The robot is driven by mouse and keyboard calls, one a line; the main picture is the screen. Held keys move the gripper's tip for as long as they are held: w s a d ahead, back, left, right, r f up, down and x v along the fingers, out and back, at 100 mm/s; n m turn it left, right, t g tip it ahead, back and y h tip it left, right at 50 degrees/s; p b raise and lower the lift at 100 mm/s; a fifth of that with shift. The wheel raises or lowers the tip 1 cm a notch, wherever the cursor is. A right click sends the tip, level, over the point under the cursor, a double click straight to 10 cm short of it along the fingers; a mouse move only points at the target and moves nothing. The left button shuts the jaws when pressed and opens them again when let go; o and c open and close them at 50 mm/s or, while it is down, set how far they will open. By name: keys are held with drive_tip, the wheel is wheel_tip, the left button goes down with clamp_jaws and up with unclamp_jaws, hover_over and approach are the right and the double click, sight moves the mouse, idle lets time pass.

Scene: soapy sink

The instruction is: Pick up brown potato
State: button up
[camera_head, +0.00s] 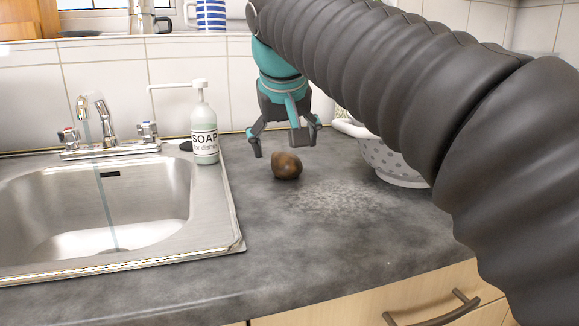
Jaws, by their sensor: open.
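The brown potato (287,166) lies on the grey countertop, a little right of the sink. My gripper (279,146) points down just above and behind the potato in the picture, with its fingers spread apart. It is open and holds nothing. I cannot tell how far it is from the potato in depth.
The steel sink (237,215) with its tap (100,120) is at the left. A soap bottle (204,128) stands at its back right corner. A white colander (385,160) is at the right, partly hidden by my arm. The counter (300,240) in front of the potato is clear.

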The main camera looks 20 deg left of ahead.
sight(285, 154)
drive_tip(key=x, duration=0.4)
drive_tip(key=shift+f, duration=0.25)
drive_tip(key=c, duration=1.4)
